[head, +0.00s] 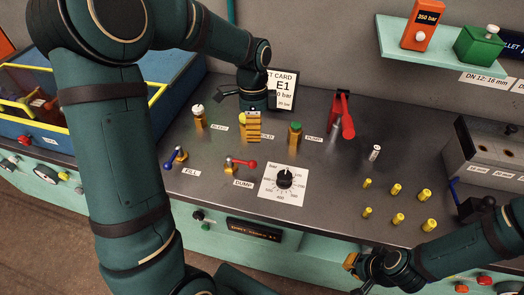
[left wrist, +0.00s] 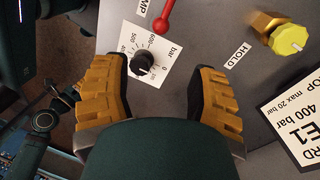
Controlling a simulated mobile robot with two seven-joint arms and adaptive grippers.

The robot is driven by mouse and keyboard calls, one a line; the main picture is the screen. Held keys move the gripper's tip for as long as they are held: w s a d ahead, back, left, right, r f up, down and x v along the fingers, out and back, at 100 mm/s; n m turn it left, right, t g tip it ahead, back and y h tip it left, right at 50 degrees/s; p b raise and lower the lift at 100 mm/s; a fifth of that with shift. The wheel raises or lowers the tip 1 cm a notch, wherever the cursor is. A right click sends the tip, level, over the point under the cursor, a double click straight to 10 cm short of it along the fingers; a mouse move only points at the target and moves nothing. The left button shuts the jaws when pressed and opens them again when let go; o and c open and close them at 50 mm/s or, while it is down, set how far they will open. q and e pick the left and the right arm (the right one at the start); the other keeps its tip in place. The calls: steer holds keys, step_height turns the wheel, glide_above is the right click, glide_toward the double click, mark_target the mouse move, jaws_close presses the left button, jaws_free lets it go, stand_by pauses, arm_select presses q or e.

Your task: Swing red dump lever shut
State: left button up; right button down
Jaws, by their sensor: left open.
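The red dump lever (head: 243,162) sits on a brass valve on the grey bench top, behind the DUMP label. Its handle points to the right, with the round knob at its right end. In the left wrist view the lever (left wrist: 164,18) shows at the top edge, with its valve out of frame. My left gripper (head: 253,130) is above the bench, behind the lever and apart from it. In the left wrist view its yellow fingers (left wrist: 160,68) are spread, with nothing between them. My right gripper (head: 352,264) is low at the front right; its opening is unclear.
The pressure dial (head: 284,178) is right of the lever, and the blue fill lever (head: 170,158) is left. Brass valves with white (head: 198,110) and green (head: 295,128) knobs stand behind. A large red handle (head: 345,115) and several yellow fittings (head: 397,190) are farther right.

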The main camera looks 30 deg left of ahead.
mark_target(252, 161)
arm_select(q)
steer(key=f+b, duration=0.1)
steer(key=f, duration=0.3)
steer(key=s+f+b, duration=0.1)
steer(key=f, duration=0.3)
steer(key=s+f+b, duration=0.1)
steer(key=f, duration=0.3)
steer(key=shift+s+d, duration=0.1)
steer(key=shift+s, duration=0.1)
jaws_close()
